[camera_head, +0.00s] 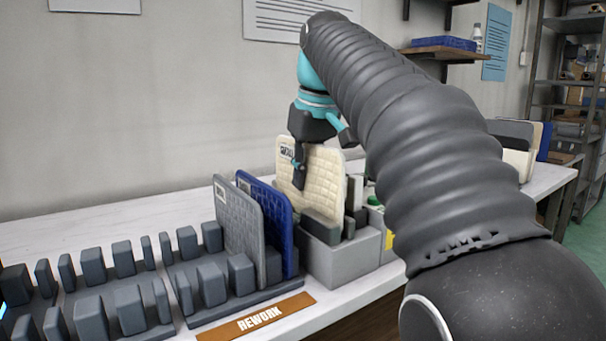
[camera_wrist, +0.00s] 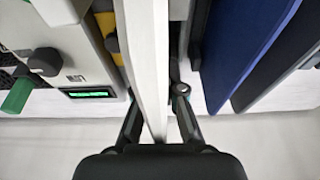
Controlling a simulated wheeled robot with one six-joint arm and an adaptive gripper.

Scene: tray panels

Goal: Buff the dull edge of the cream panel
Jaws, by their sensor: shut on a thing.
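The cream panel (camera_head: 325,175) stands upright at the grey block fixture (camera_head: 340,262), with a quilted face and a small dark label near its top left corner. My gripper (camera_head: 301,165) is shut on the panel's upper edge from above. In the wrist view, the panel (camera_wrist: 148,55) shows edge-on between the two fingers of my gripper (camera_wrist: 158,100). The panel's lower edge is hidden behind the fixture's front block, so I cannot tell whether it is seated. The dull edge cannot be made out.
Several rack slots further left are empty. A device with a lit green display (camera_wrist: 90,93) is close to the panel.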

